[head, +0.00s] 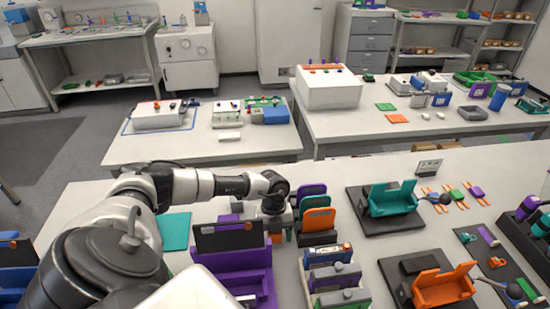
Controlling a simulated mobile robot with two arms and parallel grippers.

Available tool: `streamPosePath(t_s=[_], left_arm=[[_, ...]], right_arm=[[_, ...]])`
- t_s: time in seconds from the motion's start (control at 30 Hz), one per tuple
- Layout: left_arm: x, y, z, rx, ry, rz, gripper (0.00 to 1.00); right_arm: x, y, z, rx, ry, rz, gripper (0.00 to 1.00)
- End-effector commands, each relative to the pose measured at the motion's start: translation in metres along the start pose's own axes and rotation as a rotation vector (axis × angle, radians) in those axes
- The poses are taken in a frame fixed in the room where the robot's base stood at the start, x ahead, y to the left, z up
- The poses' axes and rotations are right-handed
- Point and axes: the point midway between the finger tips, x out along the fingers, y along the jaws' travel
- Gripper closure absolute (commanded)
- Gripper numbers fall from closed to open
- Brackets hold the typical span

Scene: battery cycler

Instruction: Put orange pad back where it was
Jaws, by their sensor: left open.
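My left gripper (277,228) points down at the near table, just right of the purple holder with the dark panel and beside the upright rack pieces. It is open; its fingertips are small and partly hidden, and I cannot tell if anything is between them. A little orange shows by the fingers. A flat orange pad (397,118) lies on the far right table near a green pad (385,106). I cannot tell which orange one is meant. My right gripper is out of view.
A purple holder (236,272) stands left of the gripper, with a teal mat (176,231) behind it. A teal fixture (392,198) and an orange fixture (442,287) stand right on dark bases. Upright boxed cells (328,256) are in front of the rack.

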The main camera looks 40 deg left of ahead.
Motion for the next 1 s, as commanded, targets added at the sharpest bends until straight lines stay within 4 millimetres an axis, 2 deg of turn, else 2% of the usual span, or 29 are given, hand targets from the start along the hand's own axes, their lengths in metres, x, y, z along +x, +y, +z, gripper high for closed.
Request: streamPosePath(t_s=[0.03,0.17,0.4,0.6,0.8,1.0], left_arm=[[-0.005,0.0,-0.001,0.0,-0.001,-0.001,0.3],[-0.019,0.0,0.001,0.0,-0.004,-0.003,0.3],[-0.07,-0.001,0.001,0.001,-0.004,-0.004,0.3],[-0.105,-0.001,0.001,0.001,-0.002,-0.003,0.3],[-0.121,0.0,0.0,0.0,-0.001,0.0,0.3],[-0.123,0.0,-0.001,0.001,0.0,0.0,0.3]], right_arm=[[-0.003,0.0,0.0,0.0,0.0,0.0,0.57],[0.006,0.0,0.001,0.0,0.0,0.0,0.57],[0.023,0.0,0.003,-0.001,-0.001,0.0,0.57],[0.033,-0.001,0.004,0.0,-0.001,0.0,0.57],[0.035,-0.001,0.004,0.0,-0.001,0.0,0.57],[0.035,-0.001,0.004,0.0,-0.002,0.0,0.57]])
